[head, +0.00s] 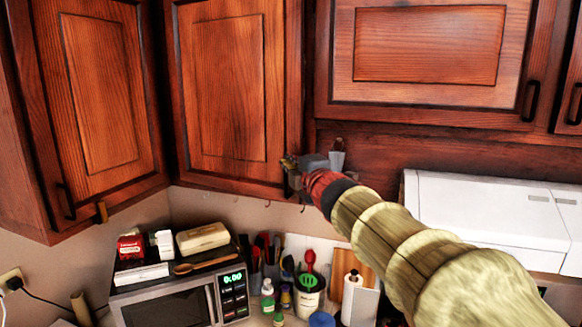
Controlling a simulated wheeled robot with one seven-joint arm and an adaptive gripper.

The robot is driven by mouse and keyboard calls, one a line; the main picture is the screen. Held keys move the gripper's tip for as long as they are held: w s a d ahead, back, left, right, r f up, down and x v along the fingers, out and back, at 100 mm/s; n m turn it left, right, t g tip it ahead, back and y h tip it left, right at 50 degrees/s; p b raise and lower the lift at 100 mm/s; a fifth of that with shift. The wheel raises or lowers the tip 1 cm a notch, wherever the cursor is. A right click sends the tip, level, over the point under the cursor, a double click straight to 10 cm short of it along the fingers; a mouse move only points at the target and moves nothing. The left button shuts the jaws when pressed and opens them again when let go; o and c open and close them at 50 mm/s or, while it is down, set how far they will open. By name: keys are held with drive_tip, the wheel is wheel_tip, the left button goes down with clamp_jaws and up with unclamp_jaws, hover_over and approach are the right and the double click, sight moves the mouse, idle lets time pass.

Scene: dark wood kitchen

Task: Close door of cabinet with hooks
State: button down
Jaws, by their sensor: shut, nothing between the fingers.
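The cabinet with hooks is the middle upper cabinet; small dark hooks (267,203) hang under its bottom edge. Its dark wood door (222,88) looks flush or nearly flush with the frame; I cannot tell whether a small gap is left. My gripper (290,164) is shut and empty at the lower right corner of this door. It is at or very close to the door, and contact cannot be told. My gripper and wrist cover that corner, and no handle of this door shows.
A left cabinet (105,95) and a right cabinet (428,45) flank it, both with shut doors.

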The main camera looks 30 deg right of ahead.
drive_tip(key=shift+w+d+r, duration=0.1)
drive_tip(key=shift+w+d, duration=0.35)
drive_tip(key=shift+d, duration=0.3)
drive_tip(key=w+d+p, duration=0.2)
drive_tip(key=w+d, duration=0.1)
drive_tip(key=d, duration=0.2)
drive_tip(key=shift+w+d, duration=0.2)
drive_tip(key=shift+d, duration=0.1)
